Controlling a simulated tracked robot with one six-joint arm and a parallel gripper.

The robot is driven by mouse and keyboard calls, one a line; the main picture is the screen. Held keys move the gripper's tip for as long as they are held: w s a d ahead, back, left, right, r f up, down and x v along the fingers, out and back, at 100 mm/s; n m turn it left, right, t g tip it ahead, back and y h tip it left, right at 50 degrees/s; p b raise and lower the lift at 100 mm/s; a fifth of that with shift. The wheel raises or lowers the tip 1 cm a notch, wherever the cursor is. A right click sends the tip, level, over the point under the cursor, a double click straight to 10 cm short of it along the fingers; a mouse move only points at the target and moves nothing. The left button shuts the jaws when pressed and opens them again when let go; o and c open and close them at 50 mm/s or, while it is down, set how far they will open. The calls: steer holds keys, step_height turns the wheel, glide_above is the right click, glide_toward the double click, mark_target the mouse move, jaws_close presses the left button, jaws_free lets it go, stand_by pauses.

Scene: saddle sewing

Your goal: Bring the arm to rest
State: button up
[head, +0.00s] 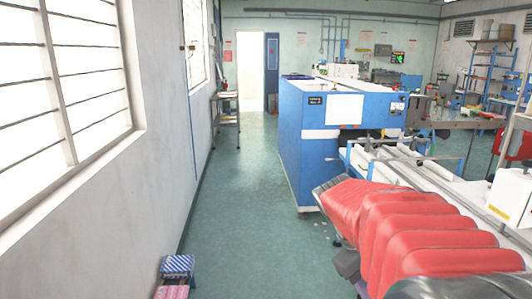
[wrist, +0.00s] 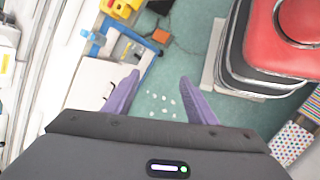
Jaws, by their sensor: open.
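My gripper (wrist: 160,75) shows in the wrist view with two purple fingers spread apart. Nothing is between the fingertips, and the green floor shows behind them.
A clear green aisle (head: 235,200) runs along the left wall. A patterned box (head: 178,266) stands low by the wall. White bits (wrist: 165,105) lie on the floor.

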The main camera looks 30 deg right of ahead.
steer(key=w+a+t+y, duration=0.1)
steer(key=a+t, duration=0.3)
steer(key=a, duration=1)
steer(key=w+a+t+y, duration=0.2)
steer(key=a+t, duration=0.3)
steer(key=a, duration=0.9)
steer(key=shift+w+a+r+t+y, duration=0.2)
steer(key=shift+r+t+y, duration=0.15)
steer(key=shift+y, duration=0.45)
